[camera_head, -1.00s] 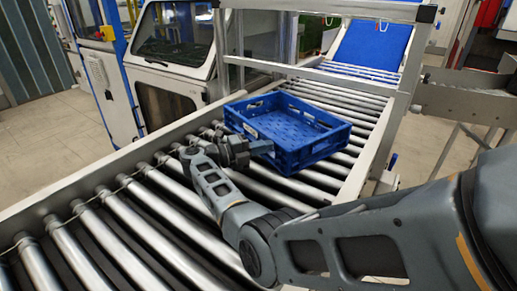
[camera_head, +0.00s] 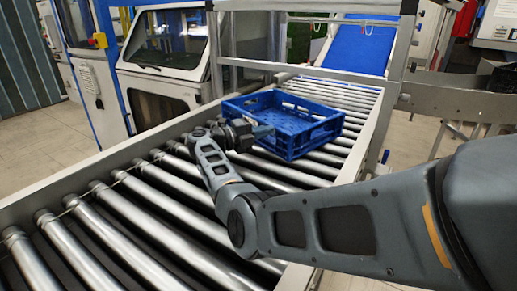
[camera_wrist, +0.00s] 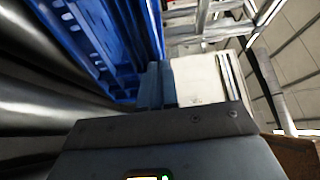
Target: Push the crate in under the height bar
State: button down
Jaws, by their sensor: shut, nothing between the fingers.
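The blue crate (camera_head: 318,143) sits on the rollers, open side up. The height bar (camera_head: 290,69) is a grey crossbar of the metal frame spanning the conveyor, just beyond the crate in the head view. I cannot tell whether the crate's far edge is below it. My gripper (camera_head: 264,131) is shut and empty at the crate's near left side, overlapping its wall in the picture. In the wrist view, my shut fingers (camera_wrist: 157,86) are beside the crate's blue slatted wall (camera_wrist: 105,40). Whether they touch it is unclear.
The roller conveyor (camera_head: 140,215) has side rails (camera_head: 352,160) along both edges. The frame's posts stand at both sides. Beyond the frame the rollers are clear up to a blue belt (camera_head: 358,48). A machine cabinet (camera_head: 165,65) stands at the left.

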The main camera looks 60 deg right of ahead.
jog(key=d+b, duration=0.2)
jog(key=b, duration=0.1)
jog(key=d+b, duration=0.1)
jog(key=shift+w+d+f, duration=0.25)
jog(key=shift+f, duration=0.05)
jog(key=shift+w+d+b, duration=0.1)
jog(key=shift+d+b, duration=0.5)
jog(key=shift+b, duration=0.35)
jog(key=shift+d+r, duration=0.3)
